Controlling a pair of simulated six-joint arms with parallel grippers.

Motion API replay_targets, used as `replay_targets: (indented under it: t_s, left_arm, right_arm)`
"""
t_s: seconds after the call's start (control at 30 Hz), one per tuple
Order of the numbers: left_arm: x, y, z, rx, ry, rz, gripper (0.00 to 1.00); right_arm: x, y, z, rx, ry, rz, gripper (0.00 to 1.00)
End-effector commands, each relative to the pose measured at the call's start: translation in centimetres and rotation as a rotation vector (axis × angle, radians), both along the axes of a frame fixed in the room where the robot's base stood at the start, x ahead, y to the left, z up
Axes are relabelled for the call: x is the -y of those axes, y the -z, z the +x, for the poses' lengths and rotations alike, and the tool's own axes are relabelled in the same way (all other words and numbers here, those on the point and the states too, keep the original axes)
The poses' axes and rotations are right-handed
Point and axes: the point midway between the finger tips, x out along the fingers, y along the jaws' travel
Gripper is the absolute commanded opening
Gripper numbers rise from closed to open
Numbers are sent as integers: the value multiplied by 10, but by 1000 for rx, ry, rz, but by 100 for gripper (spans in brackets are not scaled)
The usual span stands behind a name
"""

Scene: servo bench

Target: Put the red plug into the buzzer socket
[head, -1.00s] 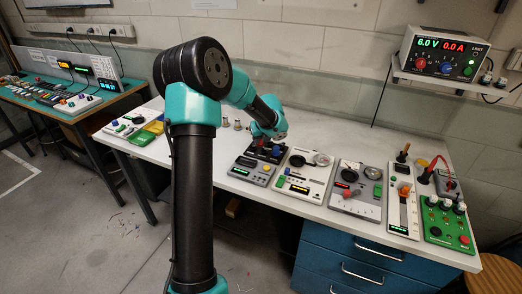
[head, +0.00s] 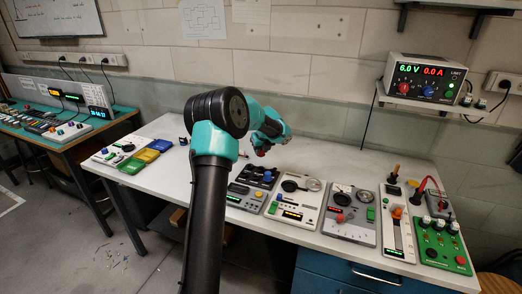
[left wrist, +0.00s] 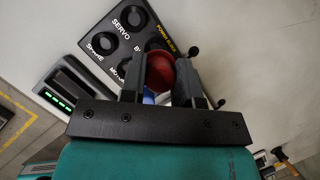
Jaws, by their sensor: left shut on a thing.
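In the left wrist view my left gripper (left wrist: 158,80) is shut on the red plug (left wrist: 160,70), whose round red top shows between the fingers. The black socket board (left wrist: 110,22) lies beyond it, with dark round sockets labelled SERVO, SPARE and MOTOR. A label starting "BU" by another socket (left wrist: 140,42) is partly hidden by a finger. In the head view my left gripper (head: 264,146) is above and behind the socket board (head: 258,175), clear of it. The red plug (head: 261,153) shows as a small red spot under it. My right gripper is not in view.
Right of the socket board stand a white panel (head: 295,208), a grey panel (head: 350,215), a slider panel (head: 397,228) and a green board (head: 441,241). A power supply (head: 427,78) is on a shelf.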

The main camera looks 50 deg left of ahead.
Motion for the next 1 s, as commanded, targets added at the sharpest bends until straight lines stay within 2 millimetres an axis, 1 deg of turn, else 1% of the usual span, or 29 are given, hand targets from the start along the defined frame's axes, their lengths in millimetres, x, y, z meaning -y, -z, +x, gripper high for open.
replay_targets:
  t_s: [0.17, 0.7, 0.83, 1.0]
  left_arm:
    - [0, 7, 0, 0, 1, 0, 4]
    - [0, 45, 0, 0, 0, 0, 4]
    - [0, 51, 0, -1, 0, -1, 4]
    - [0, 52, 0, -1, 0, 0, 4]
  right_arm:
    - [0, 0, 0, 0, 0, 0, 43]
    - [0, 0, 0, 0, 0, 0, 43]
    - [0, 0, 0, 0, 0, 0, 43]
    - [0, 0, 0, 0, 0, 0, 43]
